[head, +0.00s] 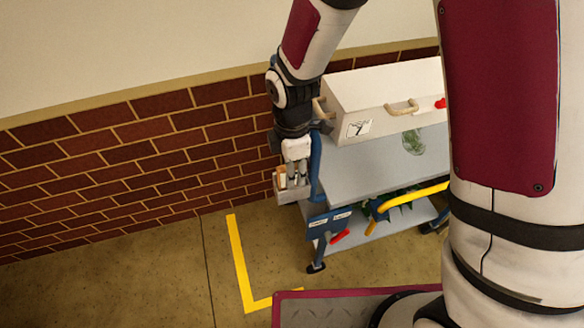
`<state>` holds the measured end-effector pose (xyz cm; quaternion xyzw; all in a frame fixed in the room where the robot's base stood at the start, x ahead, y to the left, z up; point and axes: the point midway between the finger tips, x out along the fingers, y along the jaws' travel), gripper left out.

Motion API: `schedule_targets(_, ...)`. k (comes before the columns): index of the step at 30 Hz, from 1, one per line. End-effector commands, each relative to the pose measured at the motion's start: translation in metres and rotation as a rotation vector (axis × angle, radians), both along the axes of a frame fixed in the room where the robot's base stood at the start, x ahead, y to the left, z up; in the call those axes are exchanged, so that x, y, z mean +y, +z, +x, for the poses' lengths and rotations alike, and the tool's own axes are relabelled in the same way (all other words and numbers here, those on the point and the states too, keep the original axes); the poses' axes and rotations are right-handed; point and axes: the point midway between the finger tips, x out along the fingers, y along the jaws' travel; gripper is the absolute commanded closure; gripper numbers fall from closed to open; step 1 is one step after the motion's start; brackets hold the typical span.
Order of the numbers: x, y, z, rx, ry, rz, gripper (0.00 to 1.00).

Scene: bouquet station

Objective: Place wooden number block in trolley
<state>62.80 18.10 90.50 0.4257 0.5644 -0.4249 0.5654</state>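The trolley (352,163) has grey shelves, blue posts and a small grey side bin (291,195) on its left end. My gripper (297,181) points down at the side bin, with its fingertips at or just inside the bin's opening. A small tan, wood-coloured piece (281,179) shows at the bin's left, beside the fingers. I cannot tell whether it is the wooden number block. The fingers are small and partly hidden, so I cannot tell whether they are open or shut on anything.
A white case (384,88) with tan handles stands on the trolley top, close to my arm. A clear glass-like object (413,142) is near it. A yellow handle (412,197) juts out front. A brick wall (130,150) is behind; floor at left is clear.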

Motion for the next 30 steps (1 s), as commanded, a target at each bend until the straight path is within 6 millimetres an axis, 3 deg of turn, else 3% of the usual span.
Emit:
schedule_targets(5,0.000,0.015,0.001,-0.003,-0.001,0.002,0.64)
schedule_targets(19,0.000,0.105,0.001,-0.004,-0.002,0.002,0.64)
schedule_targets(24,0.000,0.121,0.000,-0.002,0.000,0.002,0.64)
schedule_targets(30,0.000,0.125,0.000,0.000,0.000,0.000,0.64)
